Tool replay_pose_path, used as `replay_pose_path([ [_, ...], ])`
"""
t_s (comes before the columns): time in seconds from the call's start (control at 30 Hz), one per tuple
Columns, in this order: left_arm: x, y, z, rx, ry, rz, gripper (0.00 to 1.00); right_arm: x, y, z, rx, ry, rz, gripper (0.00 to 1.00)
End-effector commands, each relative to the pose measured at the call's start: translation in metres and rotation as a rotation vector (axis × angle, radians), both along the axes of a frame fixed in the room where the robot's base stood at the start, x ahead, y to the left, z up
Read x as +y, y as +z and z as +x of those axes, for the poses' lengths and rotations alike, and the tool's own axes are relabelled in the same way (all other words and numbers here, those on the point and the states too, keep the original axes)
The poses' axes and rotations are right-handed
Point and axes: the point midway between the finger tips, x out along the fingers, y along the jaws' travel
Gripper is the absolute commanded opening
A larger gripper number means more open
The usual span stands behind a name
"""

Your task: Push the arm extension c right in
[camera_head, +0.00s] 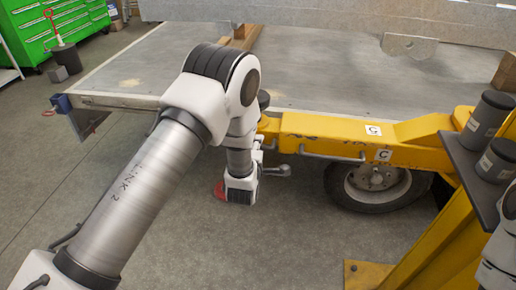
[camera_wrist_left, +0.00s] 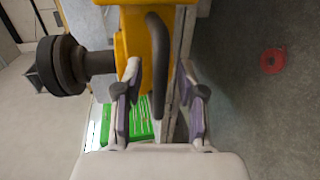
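The yellow lift arm marked C (camera_head: 412,131) runs leftward under the trailer bed in the head view. Its narrower end section, the arm extension (camera_head: 300,124), reaches out toward my left arm. In the left wrist view, the yellow extension (camera_wrist_left: 134,42) shows with a dark round pad (camera_wrist_left: 62,66) and a dark bar handle (camera_wrist_left: 158,65). My left gripper (camera_wrist_left: 160,98) is open, with one finger on each side of the handle and visible gaps. In the head view its fingers are largely hidden by my wrist. My right gripper is out of the picture.
The trailer bed (camera_head: 330,75) lies above, with a wheel (camera_head: 372,185) below the lift arm. A yellow post with a shelf of dark cylinders (camera_head: 486,118) stands right. A red round thing (camera_wrist_left: 272,60) lies on the floor. A green cabinet (camera_head: 60,22) is far left.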

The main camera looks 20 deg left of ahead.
Motion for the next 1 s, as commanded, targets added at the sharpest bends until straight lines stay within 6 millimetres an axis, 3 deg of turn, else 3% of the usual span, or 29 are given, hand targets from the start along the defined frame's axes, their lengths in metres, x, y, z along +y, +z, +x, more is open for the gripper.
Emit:
replay_pose_path([
  [0.17, -0.005, 0.004, -0.015, 0.001, -0.001, 0.001, 0.39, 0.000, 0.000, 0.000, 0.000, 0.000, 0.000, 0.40],
  [0.4, -0.021, 0.015, -0.073, 0.005, -0.006, 0.005, 0.39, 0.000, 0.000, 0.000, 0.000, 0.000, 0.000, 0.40],
  [0.6, -0.029, 0.023, -0.107, 0.002, -0.006, 0.004, 0.39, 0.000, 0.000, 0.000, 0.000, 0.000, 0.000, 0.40],
  [1.0, -0.030, 0.025, -0.113, 0.000, -0.003, 0.001, 0.39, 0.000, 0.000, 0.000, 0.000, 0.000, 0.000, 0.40],
])
